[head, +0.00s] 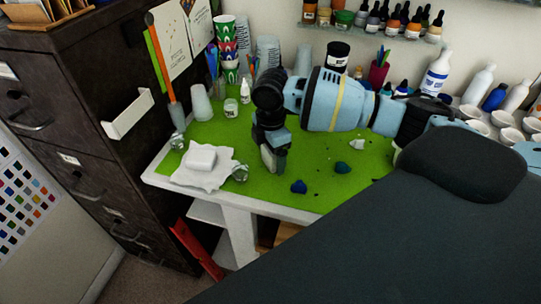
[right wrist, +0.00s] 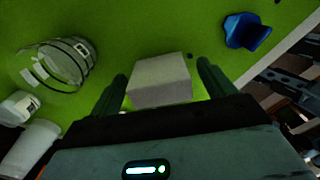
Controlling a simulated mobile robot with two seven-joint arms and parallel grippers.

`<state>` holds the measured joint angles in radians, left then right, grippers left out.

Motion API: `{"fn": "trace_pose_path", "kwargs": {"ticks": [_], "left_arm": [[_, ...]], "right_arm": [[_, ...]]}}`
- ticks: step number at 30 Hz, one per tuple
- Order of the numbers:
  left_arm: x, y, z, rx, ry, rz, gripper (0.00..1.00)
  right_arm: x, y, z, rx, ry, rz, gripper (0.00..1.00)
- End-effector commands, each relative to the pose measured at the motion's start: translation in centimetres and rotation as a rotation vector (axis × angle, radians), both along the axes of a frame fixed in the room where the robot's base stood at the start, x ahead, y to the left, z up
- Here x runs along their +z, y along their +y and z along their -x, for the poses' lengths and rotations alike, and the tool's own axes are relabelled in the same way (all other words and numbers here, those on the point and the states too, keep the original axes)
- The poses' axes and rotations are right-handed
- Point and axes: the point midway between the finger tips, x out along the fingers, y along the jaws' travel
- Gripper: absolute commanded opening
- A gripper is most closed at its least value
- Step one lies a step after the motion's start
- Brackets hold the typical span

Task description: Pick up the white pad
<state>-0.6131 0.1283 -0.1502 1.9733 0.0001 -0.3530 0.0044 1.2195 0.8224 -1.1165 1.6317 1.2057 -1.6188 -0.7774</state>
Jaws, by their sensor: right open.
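My right gripper (head: 273,160) points down over the green mat, right of the crumpled white cloth. In the right wrist view its two dark fingers (right wrist: 162,80) are open, one on each side of a pale block-like white pad (right wrist: 160,83). I cannot tell whether they touch it. In the head view a pale face of this pad (head: 267,158) shows at the fingertips, partly hidden by the gripper. A second white block (head: 201,158) lies on the white cloth (head: 215,178). My left gripper is not in view.
A glass jar (head: 240,173) stands left of the gripper and a blue piece (head: 298,187) lies to its right. Cups and small bottles stand at the back left. A dark cabinet (head: 110,120) borders the table (head: 158,180) on the left.

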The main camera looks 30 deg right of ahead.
Motion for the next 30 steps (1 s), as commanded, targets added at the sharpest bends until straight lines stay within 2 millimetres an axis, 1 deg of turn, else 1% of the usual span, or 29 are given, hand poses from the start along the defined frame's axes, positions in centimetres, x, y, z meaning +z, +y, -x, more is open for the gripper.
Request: {"fn": "trace_pose_path", "kwargs": {"ticks": [6, 7, 18, 26, 30], "left_arm": [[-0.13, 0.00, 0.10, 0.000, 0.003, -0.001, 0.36], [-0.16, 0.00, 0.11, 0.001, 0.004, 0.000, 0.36], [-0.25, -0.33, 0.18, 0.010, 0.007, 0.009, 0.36], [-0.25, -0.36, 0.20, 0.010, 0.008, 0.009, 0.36], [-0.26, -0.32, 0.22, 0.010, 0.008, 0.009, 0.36]], "right_arm": [[-0.07, 0.01, -0.01, 0.001, -0.001, 0.000, 0.82], [-0.06, 0.02, -0.01, 0.001, -0.001, 0.000, 0.79], [-0.02, 0.02, -0.02, 0.001, -0.001, 0.000, 0.31], [0.11, 0.03, -0.03, 0.001, -0.002, 0.000, 0.31], [0.84, 0.02, -0.07, 0.000, -0.002, -0.001, 0.31]]}}
